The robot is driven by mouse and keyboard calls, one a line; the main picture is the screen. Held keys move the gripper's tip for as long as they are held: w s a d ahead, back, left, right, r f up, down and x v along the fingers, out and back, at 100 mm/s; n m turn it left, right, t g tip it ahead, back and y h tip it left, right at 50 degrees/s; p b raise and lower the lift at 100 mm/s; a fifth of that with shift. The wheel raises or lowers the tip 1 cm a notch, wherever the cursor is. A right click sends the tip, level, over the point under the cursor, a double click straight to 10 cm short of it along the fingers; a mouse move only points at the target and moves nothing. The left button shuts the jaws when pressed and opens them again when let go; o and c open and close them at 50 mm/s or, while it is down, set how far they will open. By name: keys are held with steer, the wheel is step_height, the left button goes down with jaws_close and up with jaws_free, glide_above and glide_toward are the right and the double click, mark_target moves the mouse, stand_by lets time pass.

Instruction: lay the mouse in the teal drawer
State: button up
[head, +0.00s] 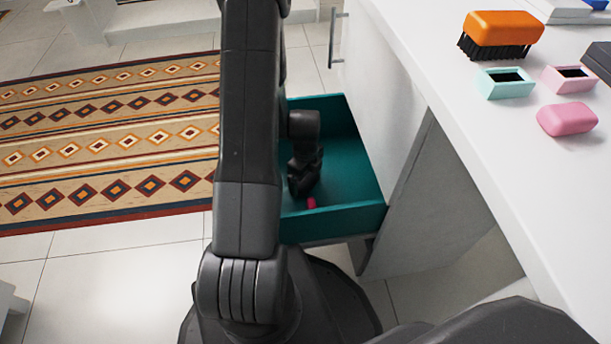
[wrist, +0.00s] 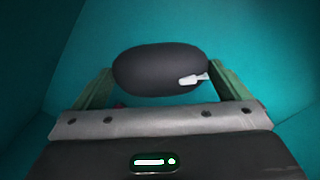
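The mouse (wrist: 150,68) is a dark grey rounded oval with a small white mark, seen close up in the wrist view. My gripper (wrist: 162,82) has a greenish finger on each side of it, both appearing to touch it. In the head view my gripper (head: 305,178) points down inside the open teal drawer (head: 350,185), low near its front. The mouse cannot be told apart from the dark gripper there. The drawer's teal surfaces fill the wrist view's background.
A small pink thing (head: 311,203) shows in the drawer just below my gripper. On the white top at right are an orange brush (head: 503,28), mint box (head: 505,84), pink box (head: 568,79) and pink soap-like block (head: 567,119). The drawer's right part looks clear.

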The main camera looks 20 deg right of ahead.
step_height(320, 180, up, 14)
steer(key=p, duration=0.5)
steer(key=shift+f, duration=0.1)
stand_by(0.4)
step_height(320, 180, down, 14)
steer(key=b, duration=0.4)
steer(key=shift+r+b, duration=0.2)
steer(key=shift+b, duration=0.15)
steer(key=shift+r+p, duration=0.55)
steer(key=shift+r, duration=0.15)
steer(key=shift+f, duration=0.1)
